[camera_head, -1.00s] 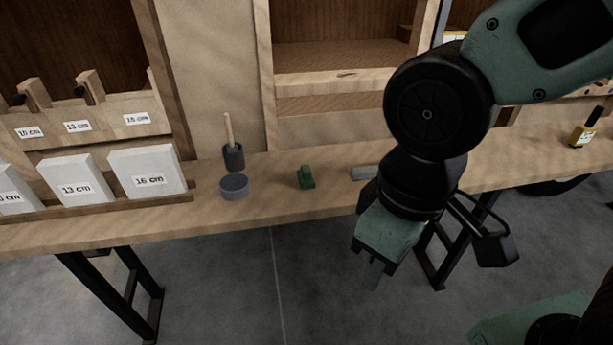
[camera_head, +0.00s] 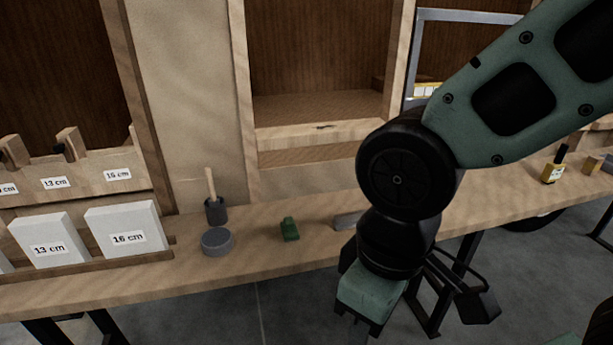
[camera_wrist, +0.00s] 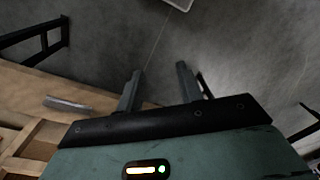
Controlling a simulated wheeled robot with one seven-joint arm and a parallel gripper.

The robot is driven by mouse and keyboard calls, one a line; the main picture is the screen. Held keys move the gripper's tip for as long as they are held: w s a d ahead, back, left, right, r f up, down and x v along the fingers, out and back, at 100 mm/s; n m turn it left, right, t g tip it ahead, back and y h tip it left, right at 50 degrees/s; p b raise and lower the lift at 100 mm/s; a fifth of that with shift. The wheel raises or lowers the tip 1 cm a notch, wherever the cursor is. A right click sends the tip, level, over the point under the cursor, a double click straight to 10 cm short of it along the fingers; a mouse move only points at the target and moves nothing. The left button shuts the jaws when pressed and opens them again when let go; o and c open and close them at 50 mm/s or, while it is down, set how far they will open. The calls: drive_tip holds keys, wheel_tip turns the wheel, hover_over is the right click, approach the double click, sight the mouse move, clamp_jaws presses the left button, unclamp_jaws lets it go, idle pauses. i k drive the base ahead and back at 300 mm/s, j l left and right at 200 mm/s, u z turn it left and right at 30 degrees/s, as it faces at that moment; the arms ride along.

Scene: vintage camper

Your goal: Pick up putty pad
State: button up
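I cannot tell for sure which thing is the putty pad. The small things on the workbench (camera_head: 100,285) are a round grey puck (camera_head: 217,243), a small green block (camera_head: 289,230) and a flat grey bar (camera_head: 347,221), partly hidden by my arm. The grey bar also shows in the wrist view (camera_wrist: 68,104), left of my fingers. My gripper (camera_head: 358,322) hangs in front of the bench edge, pointing down over the floor. In the wrist view its two fingers (camera_wrist: 158,76) stand apart with nothing between them.
A dark cup with a wooden-handled tool (camera_head: 215,208) stands behind the puck. White blocks labelled 13 cm (camera_head: 48,246) and 16 cm (camera_head: 125,235) stand at left. A yellow bottle (camera_head: 554,168) is at far right. An open shelf (camera_head: 320,105) rises behind the bench.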

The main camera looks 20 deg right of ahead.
sight(289, 231)
drive_tip(key=i+j, duration=0.3)
drive_tip(key=j, duration=0.15)
drive_tip(key=i+j, duration=0.65)
drive_tip(key=j, duration=0.2)
drive_tip(key=l+z, duration=0.05)
